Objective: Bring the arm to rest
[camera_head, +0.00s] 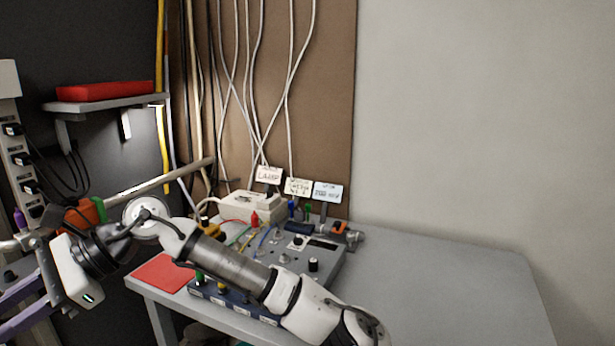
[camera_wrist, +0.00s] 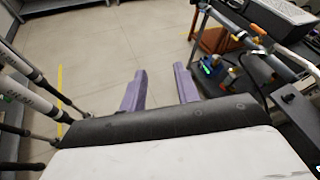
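My arm (camera_head: 235,262) reaches from the lower right across the front of the grey bench toward the left. My gripper (camera_head: 8,308) is at the left edge of the head view, beyond the bench's left end, with its purple fingers partly cut off. In the wrist view my gripper (camera_wrist: 160,78) shows two purple fingers standing apart, with bare floor between them. It is open and holds nothing.
The grey bench (camera_head: 440,275) carries a panel (camera_head: 318,262) with knobs and cables, and a red mat (camera_head: 160,272). A shelf (camera_head: 105,103) and power strip (camera_head: 18,165) are at left. The wrist view shows open floor (camera_wrist: 120,45) and equipment (camera_wrist: 225,72) at right.

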